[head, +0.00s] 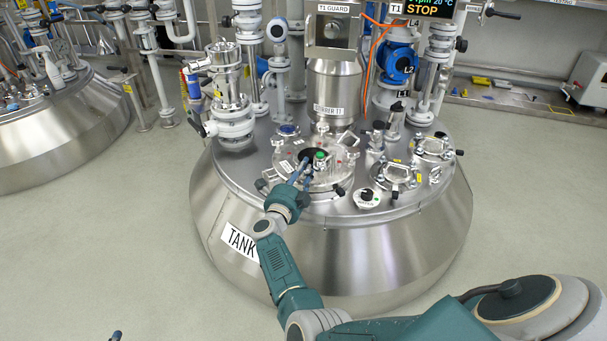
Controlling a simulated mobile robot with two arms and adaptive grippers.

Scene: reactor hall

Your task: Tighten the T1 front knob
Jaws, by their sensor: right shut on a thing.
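The T1 tank (400,255) is a large steel vessel with a "TANK" label on its side. A round steel lid (338,179) with clamp knobs around its rim sits on the front of its top. My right gripper (303,172) reaches over the front edge of this lid and is shut. The front knob is hidden or too small to make out at the fingers, so the gripped part is not clearly seen. A small dark tip at the bottom left edge seems to be my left gripper (117,336); its fingers cannot be made out.
A dark knob (340,191) stands at the lid's right front and a white dial (367,198) beyond it. Pipes, blue valves (397,64) and the steel stirrer housing (334,88) rise behind. Another tank (60,140) stands at left. The floor in front is clear.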

